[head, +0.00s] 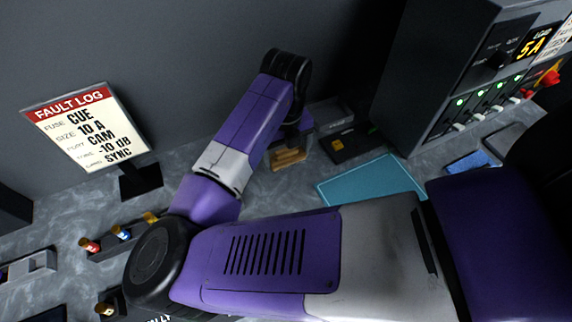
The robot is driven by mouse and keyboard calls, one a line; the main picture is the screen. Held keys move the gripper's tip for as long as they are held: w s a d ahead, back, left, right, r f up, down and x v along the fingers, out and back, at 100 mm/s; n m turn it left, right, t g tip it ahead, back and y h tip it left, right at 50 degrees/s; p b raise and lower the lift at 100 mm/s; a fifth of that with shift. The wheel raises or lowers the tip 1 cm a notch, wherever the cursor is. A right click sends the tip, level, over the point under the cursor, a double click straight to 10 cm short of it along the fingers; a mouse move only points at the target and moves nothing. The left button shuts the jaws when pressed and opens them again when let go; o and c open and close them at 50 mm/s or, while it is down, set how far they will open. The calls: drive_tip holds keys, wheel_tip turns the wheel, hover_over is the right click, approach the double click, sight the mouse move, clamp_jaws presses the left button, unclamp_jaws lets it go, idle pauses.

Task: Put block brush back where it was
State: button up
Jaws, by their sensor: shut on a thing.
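The block brush (289,160) shows as a small tan, wood-coloured block near the back of the counter, left of the teal mat. My gripper (292,147) points down and is shut on it. My arm and the gripper hide part of the brush, and its bristles cannot be made out. I cannot tell whether it touches the counter or hangs just above it.
A dark tray (365,149) lies right of the brush, and a teal mat (372,182) is in front of it. A control unit (455,75) stands at right. A fault log sign (88,125) and a fuse rack (105,248) are at left. A blue pad (470,162) lies right.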

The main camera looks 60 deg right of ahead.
sight(286, 175)
drive_tip(key=shift+f+p, duration=0.3)
drive_tip(key=shift+f, duration=2.6)
drive_tip(key=shift+f, duration=0.15)
drive_tip(key=o, duration=1.1)
drive_tip(key=shift+o, duration=0.2)
